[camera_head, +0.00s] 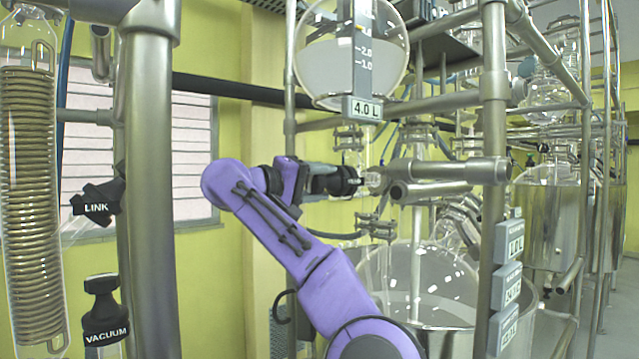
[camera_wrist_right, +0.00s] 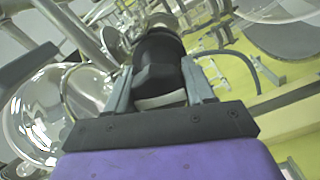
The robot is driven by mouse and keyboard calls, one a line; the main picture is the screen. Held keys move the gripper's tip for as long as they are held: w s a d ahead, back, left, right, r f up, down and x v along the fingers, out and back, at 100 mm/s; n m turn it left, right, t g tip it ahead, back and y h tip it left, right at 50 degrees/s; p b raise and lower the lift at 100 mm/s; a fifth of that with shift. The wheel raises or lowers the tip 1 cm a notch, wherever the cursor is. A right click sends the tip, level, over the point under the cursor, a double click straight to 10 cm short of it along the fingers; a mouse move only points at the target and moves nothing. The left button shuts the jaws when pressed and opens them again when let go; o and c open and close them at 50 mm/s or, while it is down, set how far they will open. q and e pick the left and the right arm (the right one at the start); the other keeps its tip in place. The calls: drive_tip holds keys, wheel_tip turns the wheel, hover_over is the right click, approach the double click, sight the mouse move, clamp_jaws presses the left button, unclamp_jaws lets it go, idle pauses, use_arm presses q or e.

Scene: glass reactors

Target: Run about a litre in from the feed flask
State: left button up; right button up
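The feed flask (camera_head: 318,60) is a round glass globe at the top middle of the head view, with a pale liquid in its lower part. A grey scale strip (camera_head: 362,50) and a "4.0 L" plate (camera_head: 362,109) are at its front; the liquid surface lies above the 2.0 mark. Below it is a black valve knob (camera_head: 344,181), which also shows in the right wrist view (camera_wrist_right: 158,62). My right gripper (camera_wrist_right: 160,85) has its fingers on both sides of this knob, seemingly touching it. The glass reactor vessel (camera_head: 415,275) stands below. My left gripper is not in view.
Steel frame posts (camera_head: 493,120) and a horizontal tube (camera_head: 440,170) stand close right of my right gripper. At left are a coil condenser (camera_head: 30,190) and black knobs marked LINK (camera_head: 97,207) and VACUUM (camera_head: 104,310). Grey plates (camera_head: 508,247) hang at right, the top one reading "1.0 L".

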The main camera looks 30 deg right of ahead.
drive_tip(key=o, duration=0.4)
drive_tip(key=a+p, duration=0.2)
drive_tip(key=a, duration=0.8)
drive_tip(key=shift+s+a, duration=0.2)
drive_tip(key=shift+s, duration=0.15)
drive_tip(key=shift+a, duration=0.1)
